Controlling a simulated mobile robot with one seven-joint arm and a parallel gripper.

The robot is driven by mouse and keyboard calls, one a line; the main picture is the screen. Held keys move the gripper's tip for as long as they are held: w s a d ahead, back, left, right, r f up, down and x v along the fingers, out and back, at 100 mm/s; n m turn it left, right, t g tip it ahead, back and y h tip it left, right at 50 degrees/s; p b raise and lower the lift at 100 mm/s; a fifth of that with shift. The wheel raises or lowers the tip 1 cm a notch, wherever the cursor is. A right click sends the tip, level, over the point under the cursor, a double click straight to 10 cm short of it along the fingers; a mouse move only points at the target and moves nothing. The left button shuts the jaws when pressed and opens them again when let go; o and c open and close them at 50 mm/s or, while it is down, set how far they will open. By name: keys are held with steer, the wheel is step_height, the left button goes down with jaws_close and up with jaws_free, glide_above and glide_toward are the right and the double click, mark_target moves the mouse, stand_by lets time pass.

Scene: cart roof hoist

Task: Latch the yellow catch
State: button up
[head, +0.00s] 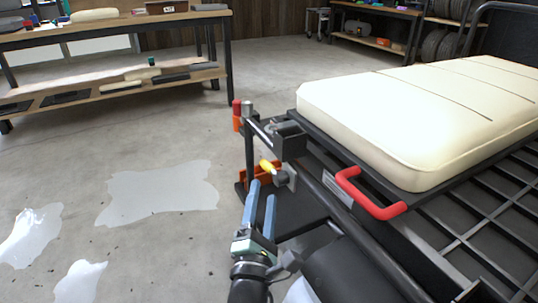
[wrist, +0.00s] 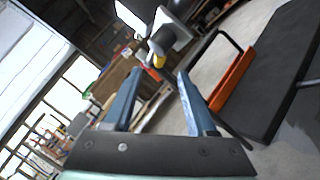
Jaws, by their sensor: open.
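The yellow catch (head: 267,167) is a small yellow-tipped lever on a grey mount at the near corner of the cart, just above an orange part. In the wrist view the yellow tip (wrist: 158,60) shows just beyond the fingertips, roughly between them. My gripper (head: 262,188) has two blue fingers and is open and empty, reaching up toward the catch from below in the head view. In the wrist view my gripper (wrist: 157,72) has its fingers spread apart. I cannot tell whether a finger touches the catch.
A red handle (head: 370,195) and a cream cushion (head: 420,115) on the cart lie to the right. An orange bracket (wrist: 232,80) stands right of the fingers in the wrist view. A workbench (head: 120,32) is far left. Floor on the left is clear, with shiny wet patches (head: 158,192).

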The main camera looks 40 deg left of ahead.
mark_target(268, 167)
steer(key=p+x, duration=0.2)
steer(key=x, duration=0.5)
steer(key=shift+w+a, duration=0.1)
steer(key=shift+w, duration=0.05)
steer(key=shift+w+a+r, duration=0.2)
steer(key=shift+w+a, duration=0.2)
steer(key=shift+w, duration=0.2)
jaws_close()
stand_by(0.8)
